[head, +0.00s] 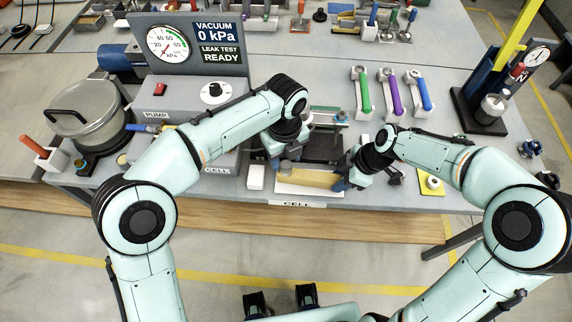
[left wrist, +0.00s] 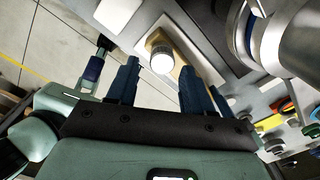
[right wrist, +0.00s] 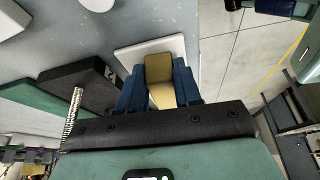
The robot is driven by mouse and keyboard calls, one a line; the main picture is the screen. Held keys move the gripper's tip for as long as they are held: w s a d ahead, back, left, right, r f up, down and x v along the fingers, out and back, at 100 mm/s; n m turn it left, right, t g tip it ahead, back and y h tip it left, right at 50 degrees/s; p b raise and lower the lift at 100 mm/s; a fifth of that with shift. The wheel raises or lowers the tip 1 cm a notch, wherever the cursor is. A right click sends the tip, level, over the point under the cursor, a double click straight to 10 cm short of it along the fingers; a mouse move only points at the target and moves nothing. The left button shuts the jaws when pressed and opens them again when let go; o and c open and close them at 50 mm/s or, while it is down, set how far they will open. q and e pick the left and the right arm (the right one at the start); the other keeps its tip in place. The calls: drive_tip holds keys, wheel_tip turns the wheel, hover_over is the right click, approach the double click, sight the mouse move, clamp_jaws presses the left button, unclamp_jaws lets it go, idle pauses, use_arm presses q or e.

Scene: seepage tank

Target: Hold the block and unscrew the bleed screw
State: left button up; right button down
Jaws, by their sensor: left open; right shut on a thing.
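The brass-coloured block (head: 318,179) lies on a white pad (head: 296,189) at the front edge of the bench. My right gripper (head: 344,182) is shut on the right end of the block, which shows between the blue fingers in the right wrist view (right wrist: 160,82). The bleed screw (left wrist: 162,58) is a round, pale-topped head standing on the block. My left gripper (left wrist: 161,82) is open and empty, its fingers on either side of the screw in the picture and apart from it. In the head view my left gripper (head: 286,163) partly hides the screw.
A small white block (head: 256,176) stands left of the pad. Green, purple and blue handled tools (head: 391,92) stand in holders behind. A gauge stand (head: 490,90) is at right, a pump unit (head: 185,95) and clear pot (head: 88,118) at left.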

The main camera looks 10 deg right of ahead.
sight(285, 166)
use_arm(q)
drive_tip(key=shift+f, duration=1.55)
drive_tip(key=c, duration=0.9)
drive_tip(key=n, duration=0.3)
clamp_jaws()
drive_tip(key=n, duration=0.3)
drive_tip(key=shift+n, duration=0.4)
drive_tip(key=shift+s+n, duration=0.1)
drive_tip(key=shift+n, duration=0.2)
drive_tip(key=n, duration=0.6)
